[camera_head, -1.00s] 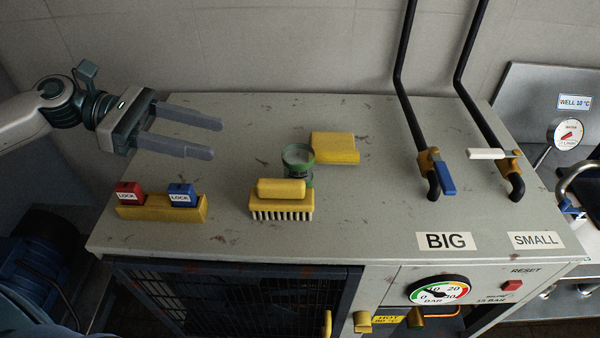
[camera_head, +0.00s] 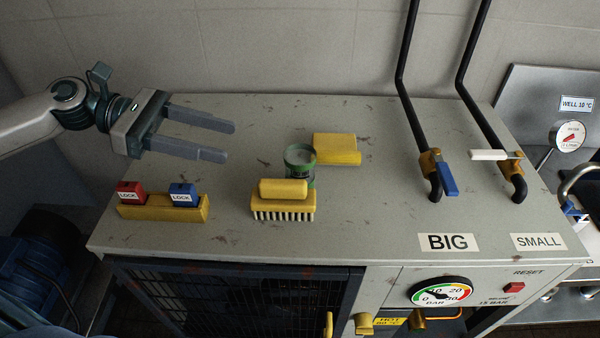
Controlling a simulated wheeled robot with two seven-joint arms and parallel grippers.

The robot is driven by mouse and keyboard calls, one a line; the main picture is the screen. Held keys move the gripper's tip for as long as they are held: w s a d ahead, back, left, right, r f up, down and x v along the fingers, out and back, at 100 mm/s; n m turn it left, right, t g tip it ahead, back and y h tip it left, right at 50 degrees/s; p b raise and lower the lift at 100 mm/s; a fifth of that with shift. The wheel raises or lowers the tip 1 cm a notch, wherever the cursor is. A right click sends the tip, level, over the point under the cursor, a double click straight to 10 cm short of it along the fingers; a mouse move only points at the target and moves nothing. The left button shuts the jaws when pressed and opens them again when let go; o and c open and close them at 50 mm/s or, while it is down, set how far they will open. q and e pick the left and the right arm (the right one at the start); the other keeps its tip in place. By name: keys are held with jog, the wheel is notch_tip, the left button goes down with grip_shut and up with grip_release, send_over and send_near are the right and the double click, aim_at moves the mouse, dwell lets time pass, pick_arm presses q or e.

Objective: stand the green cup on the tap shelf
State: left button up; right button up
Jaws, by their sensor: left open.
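My left gripper (camera_head: 231,142) comes in from the left, above the cabinet top. Its two grey fingers are apart, empty and pointing right toward the cup, with a clear gap between fingertips and cup. My right gripper is not in view. I cannot tell for sure which surface is the tap shelf.
The yellow brush (camera_head: 283,201) lies just in front of the cup, and a yellow block (camera_head: 337,149) sits behind it to the right. A yellow holder (camera_head: 162,212) with red and blue locks is at left. Black pipes with a blue-handled valve (camera_head: 447,178) rise at right.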

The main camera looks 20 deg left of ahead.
aim_at(284, 155)
pick_arm(q)
jog(key=p+x, duration=0.4)
jog(key=x, duration=0.5)
jog(key=shift+r, duration=0.2)
jog(key=shift+w+d+f+p, duration=0.1)
jog(key=shift+d+f+p, duration=0.25)
jog(key=shift+d, duration=0.2)
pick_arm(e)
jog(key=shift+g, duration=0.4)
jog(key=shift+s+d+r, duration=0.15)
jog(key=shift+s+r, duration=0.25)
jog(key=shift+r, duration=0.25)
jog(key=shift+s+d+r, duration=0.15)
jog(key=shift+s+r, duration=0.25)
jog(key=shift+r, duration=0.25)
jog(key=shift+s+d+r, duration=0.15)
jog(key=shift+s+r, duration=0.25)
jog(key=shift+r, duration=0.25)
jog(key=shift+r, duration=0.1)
